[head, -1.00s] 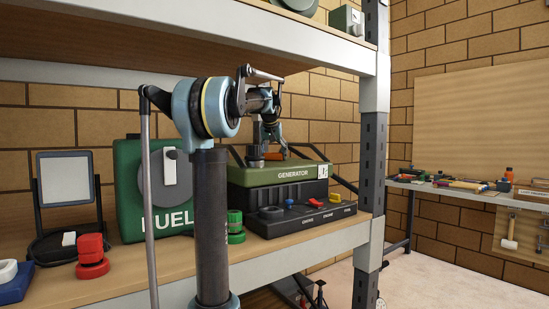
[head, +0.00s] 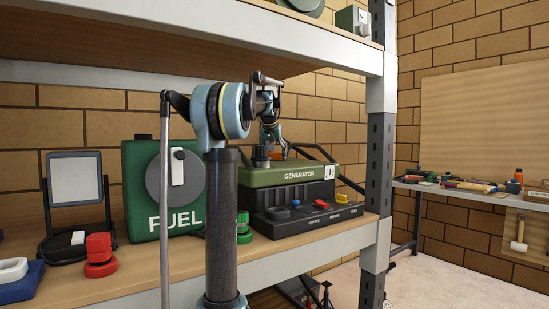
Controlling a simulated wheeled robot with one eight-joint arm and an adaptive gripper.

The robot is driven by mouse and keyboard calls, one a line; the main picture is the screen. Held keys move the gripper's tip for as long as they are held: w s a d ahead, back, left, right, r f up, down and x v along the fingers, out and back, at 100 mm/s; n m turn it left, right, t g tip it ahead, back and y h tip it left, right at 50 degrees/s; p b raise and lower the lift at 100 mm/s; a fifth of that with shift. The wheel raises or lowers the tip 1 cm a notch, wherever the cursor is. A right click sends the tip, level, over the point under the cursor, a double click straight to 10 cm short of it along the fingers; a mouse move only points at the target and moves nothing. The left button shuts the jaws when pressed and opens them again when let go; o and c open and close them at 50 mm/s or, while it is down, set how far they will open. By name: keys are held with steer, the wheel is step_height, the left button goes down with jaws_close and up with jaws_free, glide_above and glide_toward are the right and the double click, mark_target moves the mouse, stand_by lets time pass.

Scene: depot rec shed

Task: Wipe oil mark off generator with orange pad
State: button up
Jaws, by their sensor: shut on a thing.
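The green-topped generator (head: 289,176) stands on the middle shelf, with a dark lower body and its name on the front edge. My gripper (head: 275,149) is at the generator's top, near the dark cap, and points downward. It is shut on the orange pad (head: 276,155), of which only a small part shows. The pad is at or just above the top surface; I cannot tell whether it touches. The oil mark cannot be made out from here.
A red stacked knob (head: 99,255) and a framed mirror-like panel (head: 75,178) are farther left. The shelf post (head: 379,150) is close on the right. The upper shelf (head: 200,40) hangs above.

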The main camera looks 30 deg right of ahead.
mark_target(270, 154)
steer(key=shift+a, duration=1.1)
steer(key=shift+s+d+f, duration=0.15)
steer(key=shift+s, duration=1.8)
steer(key=shift+s+d, duration=0.1)
steer(key=shift+s, duration=1.6)
steer(key=shift+a+r, duration=0.2)
steer(key=shift+a, duration=0.85)
steer(key=shift+w+a+f, duration=0.1)
steer(key=shift+w+a, duration=0.05)
steer(key=shift+w, duration=1.65)
steer(key=shift+w+a, duration=0.15)
steer(key=shift+w, duration=1.6)
steer(key=shift+r, duration=3.1)
